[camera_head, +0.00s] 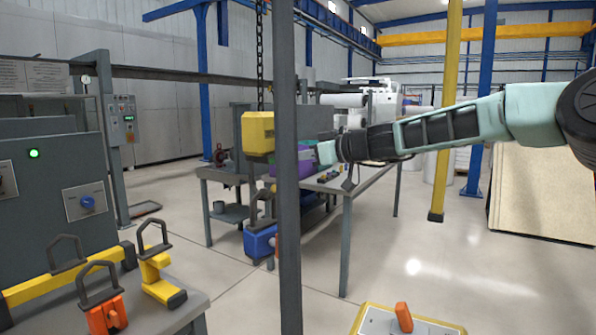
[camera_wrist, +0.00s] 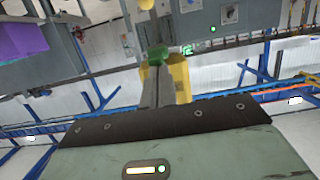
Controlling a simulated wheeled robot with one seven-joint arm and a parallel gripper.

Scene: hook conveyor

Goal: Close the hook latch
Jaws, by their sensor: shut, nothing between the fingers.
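A yellow hoist block (camera_head: 258,132) hangs on a dark chain (camera_head: 260,55) in the head view, left of a grey post. The hook and its latch are too small or too covered to make out below it. My gripper (camera_head: 326,152) reaches in from the right at about the block's height, just right of the post. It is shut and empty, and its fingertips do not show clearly. In the wrist view, a yellow shape (camera_wrist: 180,80) with a green part (camera_wrist: 172,55) lies straight ahead, beside a grey upright; I cannot tell what it is.
The grey post (camera_head: 287,200) crosses the head view in front. A blue load with a handle (camera_head: 262,242) is below the block. Workbenches stand behind. Yellow and orange loads with handles (camera_head: 105,315) are at lower left, near a control cabinet (camera_head: 60,190).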

